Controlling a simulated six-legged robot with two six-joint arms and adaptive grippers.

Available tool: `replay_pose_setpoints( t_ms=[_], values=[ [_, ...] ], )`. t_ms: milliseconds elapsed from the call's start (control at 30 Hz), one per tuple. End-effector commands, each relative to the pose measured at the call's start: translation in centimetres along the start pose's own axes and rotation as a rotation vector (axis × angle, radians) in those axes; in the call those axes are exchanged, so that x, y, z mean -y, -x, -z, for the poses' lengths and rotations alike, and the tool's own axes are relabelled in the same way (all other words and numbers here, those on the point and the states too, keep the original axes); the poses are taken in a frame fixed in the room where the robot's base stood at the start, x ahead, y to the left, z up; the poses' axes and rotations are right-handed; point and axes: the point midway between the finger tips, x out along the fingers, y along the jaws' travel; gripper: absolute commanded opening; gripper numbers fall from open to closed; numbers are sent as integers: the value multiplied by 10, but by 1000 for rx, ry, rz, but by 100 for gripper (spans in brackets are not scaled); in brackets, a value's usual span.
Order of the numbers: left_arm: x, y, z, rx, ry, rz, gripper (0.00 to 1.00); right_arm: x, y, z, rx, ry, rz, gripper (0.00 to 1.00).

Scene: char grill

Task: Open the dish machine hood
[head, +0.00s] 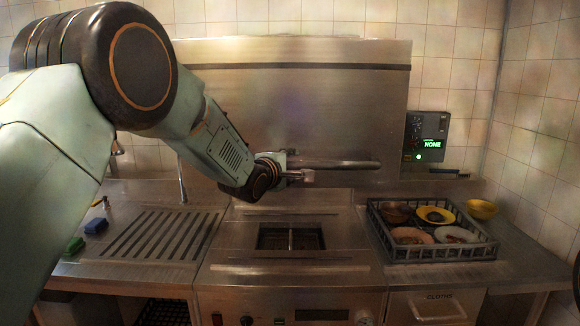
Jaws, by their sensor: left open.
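The dish machine hood (300,110) is a wide, boxy stainless steel cover in the middle of the head view. A horizontal bar handle (345,164) runs across its lower front. My left gripper (303,171) is open at the left end of this handle. I cannot tell whether its fingers touch the bar. The hood's lower edge shows behind the steel deck, and I cannot tell whether there is a gap under it. My left arm covers the hood's left side. My right gripper is not in view.
A grey rack (440,252) with bowls and plates stands on the right counter, with a yellow bowl (481,209) behind it. A control box (426,137) reads "NONE". A ribbed drainboard (158,235), a blue sponge (96,226) and a green sponge (75,246) are left. A square recess (291,238) lies in the deck.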

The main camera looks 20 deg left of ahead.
Motion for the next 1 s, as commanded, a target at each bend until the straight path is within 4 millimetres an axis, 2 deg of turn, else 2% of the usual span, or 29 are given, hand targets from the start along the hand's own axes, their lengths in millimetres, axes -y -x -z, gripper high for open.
replay_pose_setpoints(
  t_ms=[233,800,1000],
  values=[
    [-1,15,0,0,1,0,45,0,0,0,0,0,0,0],
    [-1,101,0,0,2,-1,45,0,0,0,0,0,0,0],
    [-1,117,0,-1,2,-2,45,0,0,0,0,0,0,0]
  ],
)
